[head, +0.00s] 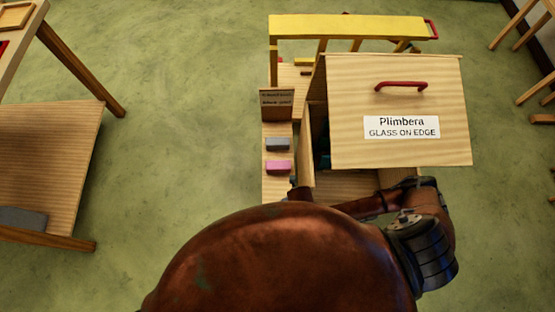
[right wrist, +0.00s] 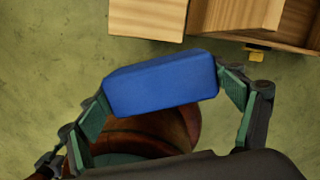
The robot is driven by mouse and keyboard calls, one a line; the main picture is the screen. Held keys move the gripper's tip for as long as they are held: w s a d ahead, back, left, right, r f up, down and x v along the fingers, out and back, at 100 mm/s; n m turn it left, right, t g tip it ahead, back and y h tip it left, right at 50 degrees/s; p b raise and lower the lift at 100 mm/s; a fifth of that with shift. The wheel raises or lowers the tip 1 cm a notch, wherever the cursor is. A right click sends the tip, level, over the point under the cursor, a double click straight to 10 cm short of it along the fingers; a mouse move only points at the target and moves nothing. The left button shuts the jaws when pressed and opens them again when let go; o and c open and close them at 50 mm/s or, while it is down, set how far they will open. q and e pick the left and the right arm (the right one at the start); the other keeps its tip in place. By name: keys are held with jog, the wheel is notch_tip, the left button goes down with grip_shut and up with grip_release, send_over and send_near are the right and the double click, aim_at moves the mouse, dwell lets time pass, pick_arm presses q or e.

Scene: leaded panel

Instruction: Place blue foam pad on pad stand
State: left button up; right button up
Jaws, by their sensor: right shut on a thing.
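The blue foam pad (right wrist: 162,82) is a rounded block in the right wrist view. My right gripper (right wrist: 165,88) is shut on it, with a green finger pressed on each end. Bare green floor shows around the pad, so it is held clear of the wooden furniture. In the head view my right arm reaches left in front of the wooden box; the gripper and blue pad are hidden there. A narrow wooden ledge (head: 270,185), perhaps the pad stand, carries a grey pad (head: 278,144) and a pink pad (head: 278,167). My left gripper is not in view.
A wooden box (head: 400,100) labelled "Plimbera GLASS ON EDGE" with a red handle (head: 400,85) stands right of the ledge. A small sign (head: 277,102) stands at the ledge's far end. A yellow rail (head: 345,27) lies behind. A wooden table (head: 45,150) is at left, with open floor between.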

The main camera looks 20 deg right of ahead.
pick_arm(q)
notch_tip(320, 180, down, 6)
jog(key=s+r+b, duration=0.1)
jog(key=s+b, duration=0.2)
jog(key=b, duration=0.3)
pick_arm(e)
jog(key=w+f, duration=0.3)
jog(key=w, duration=0.1)
jog(key=w+f, duration=0.2)
jog(key=w, duration=0.2)
jog(key=w+f, duration=0.3)
jog(key=w, duration=0.1)
jog(key=shift+w+a+f, duration=0.35)
jog(key=shift+w+a, duration=0.05)
jog(key=shift+w+f, duration=0.3)
jog(key=shift+w, duration=0.05)
notch_tip(320, 180, down, 3)
jog(key=shift+w+f+b, duration=0.1)
jog(key=shift+w+b, duration=0.05)
jog(key=shift+b, duration=0.85)
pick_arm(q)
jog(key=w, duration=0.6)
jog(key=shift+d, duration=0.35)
pick_arm(e)
jog(key=shift+f, duration=0.1)
